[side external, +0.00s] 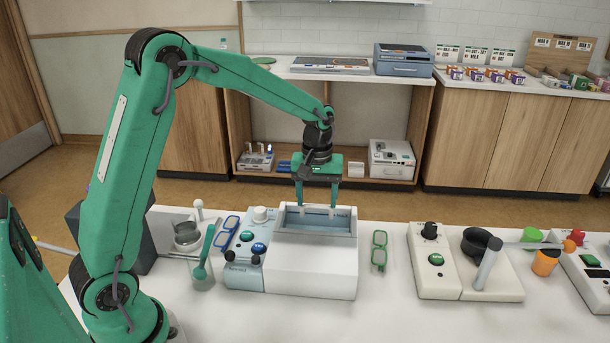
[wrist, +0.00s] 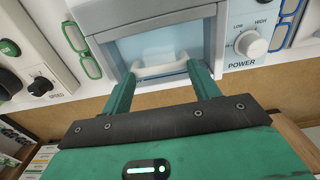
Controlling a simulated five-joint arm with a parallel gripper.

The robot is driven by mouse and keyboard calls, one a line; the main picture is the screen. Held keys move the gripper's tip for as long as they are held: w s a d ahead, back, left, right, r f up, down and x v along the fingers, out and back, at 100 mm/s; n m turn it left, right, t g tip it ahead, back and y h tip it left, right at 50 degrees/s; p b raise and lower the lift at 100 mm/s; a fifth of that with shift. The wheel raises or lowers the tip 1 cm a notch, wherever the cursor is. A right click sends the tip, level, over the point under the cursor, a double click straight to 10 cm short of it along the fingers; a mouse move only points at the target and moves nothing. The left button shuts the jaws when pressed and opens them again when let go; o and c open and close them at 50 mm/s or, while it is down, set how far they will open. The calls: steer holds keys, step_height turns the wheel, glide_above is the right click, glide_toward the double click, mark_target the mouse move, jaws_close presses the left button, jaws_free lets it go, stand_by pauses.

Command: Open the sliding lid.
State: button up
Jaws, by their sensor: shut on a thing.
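The white and blue-grey machine (side external: 310,270) stands on the white table, with a framed top at its far side. A pale blue, see-through lid (wrist: 151,46) lies inside this frame in the wrist view. A white curved handle (wrist: 160,67) is on the lid, near the frame's edge closest to my gripper. My gripper (wrist: 162,82) is shut on the handle, with one green finger at each end of it. In the side view my gripper (side external: 318,208) points down at the framed top. The fingers hide parts of the handle, and how far the lid stands open is unclear.
A control panel with knobs (side external: 247,250) adjoins the machine on the left. Green glasses (side external: 379,251) lie close on the right. Another white device (side external: 433,275) stands farther right.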

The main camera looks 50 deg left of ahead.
mark_target(314, 234)
steer(key=s+d, duration=0.3)
steer(key=s+d+f, duration=0.1)
steer(key=shift+s+d, duration=0.35)
steer(key=o, duration=1.3)
steer(key=shift+o, duration=0.3)
steer(key=shift+r, duration=0.1)
steer(key=shift+w+a+r, duration=0.1)
steer(key=shift+r, duration=0.4)
step_height(314, 234, up, 7)
